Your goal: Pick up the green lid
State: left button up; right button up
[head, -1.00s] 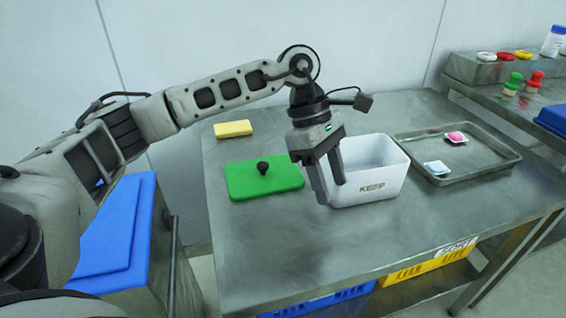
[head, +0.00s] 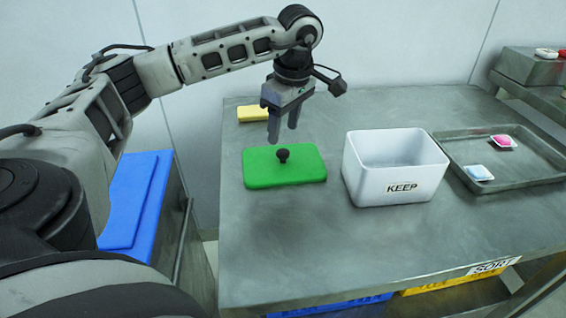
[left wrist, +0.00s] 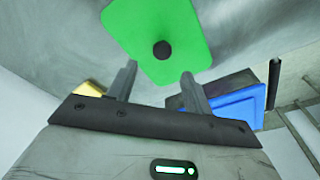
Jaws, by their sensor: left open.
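The green lid (head: 262,172) is a flat rectangle with a round black knob (head: 283,154) in its middle. It lies flat on the steel table, left of the white KEEP bin. My left gripper (head: 284,138) is open and empty, with its fingers pointing down above the lid's far side, near the knob. In the left wrist view the lid (left wrist: 150,22) and its knob (left wrist: 162,50) show beyond the two open fingers (left wrist: 157,82), apart from them. My right gripper is not in view.
The white KEEP bin (head: 388,188) stands right of the lid. A steel tray (head: 525,179) with a pink and a blue packet is further right. A yellow block (head: 252,114) lies behind the lid. The table's front is clear.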

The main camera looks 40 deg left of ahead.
aim_at(283, 152)
pick_arm(q)
jog(key=shift+f, duration=2.8)
jog(key=c, duration=1.1)
